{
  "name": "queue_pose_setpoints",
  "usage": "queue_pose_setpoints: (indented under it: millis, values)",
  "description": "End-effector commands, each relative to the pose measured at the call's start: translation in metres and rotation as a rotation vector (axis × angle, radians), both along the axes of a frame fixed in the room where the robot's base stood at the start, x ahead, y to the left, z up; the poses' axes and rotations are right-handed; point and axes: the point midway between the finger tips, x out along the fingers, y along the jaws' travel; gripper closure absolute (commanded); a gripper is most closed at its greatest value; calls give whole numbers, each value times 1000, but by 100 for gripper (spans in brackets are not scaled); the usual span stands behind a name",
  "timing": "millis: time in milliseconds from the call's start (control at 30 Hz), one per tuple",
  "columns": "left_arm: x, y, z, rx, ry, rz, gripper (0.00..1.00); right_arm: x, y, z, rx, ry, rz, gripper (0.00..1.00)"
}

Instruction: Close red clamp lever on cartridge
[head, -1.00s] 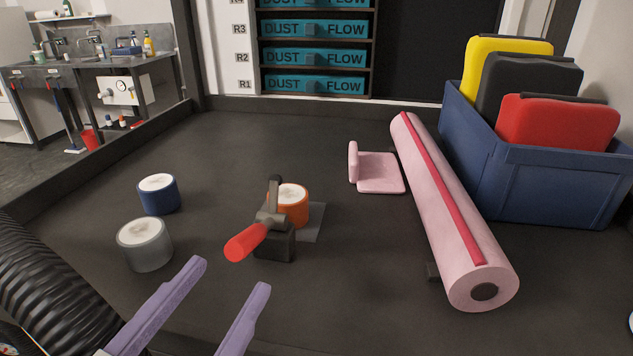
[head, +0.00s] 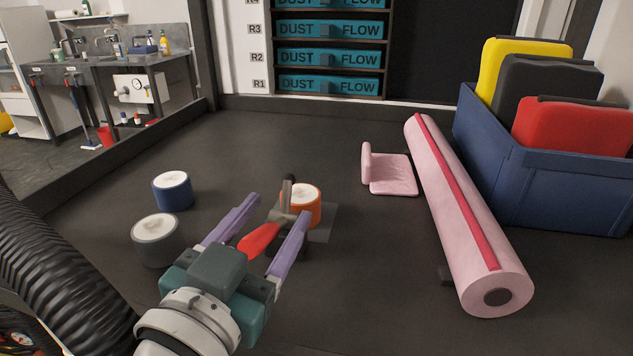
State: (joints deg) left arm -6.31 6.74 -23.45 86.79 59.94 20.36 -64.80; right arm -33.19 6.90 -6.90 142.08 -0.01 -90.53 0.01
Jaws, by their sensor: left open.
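The red clamp lever (head: 261,239) belongs to a dark toggle clamp (head: 284,208) on the bench and points toward me, down to the left. The orange cartridge (head: 306,201) with a white top stands upright on a grey plate just behind the clamp. My left gripper (head: 275,206) is open, its two purple fingers on either side of the red lever. Whether a finger touches the lever I cannot tell. The clamp's base is mostly hidden behind the right finger. My right gripper is not in view.
A blue cartridge (head: 172,191) and a grey cartridge (head: 156,240) stand to the left. A pink roll (head: 455,205) and a pink bracket (head: 392,175) lie to the right. A blue bin (head: 560,190) holds yellow, black and red cases. The bench between clamp and bracket is clear.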

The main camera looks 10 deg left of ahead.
Motion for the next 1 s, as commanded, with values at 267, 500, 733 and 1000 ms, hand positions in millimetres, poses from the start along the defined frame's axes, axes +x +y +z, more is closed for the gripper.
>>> queue_pose_setpoints:
  millis: [267,500,733,1000]
  values:
    - [0,0,0,0,0,0,60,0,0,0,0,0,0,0]
    - [0,0,0,0,0,0,88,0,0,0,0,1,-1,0]
    - [0,0,0,0,0,0,100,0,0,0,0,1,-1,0]
    - [0,0,0,0,0,0,100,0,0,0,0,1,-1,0]
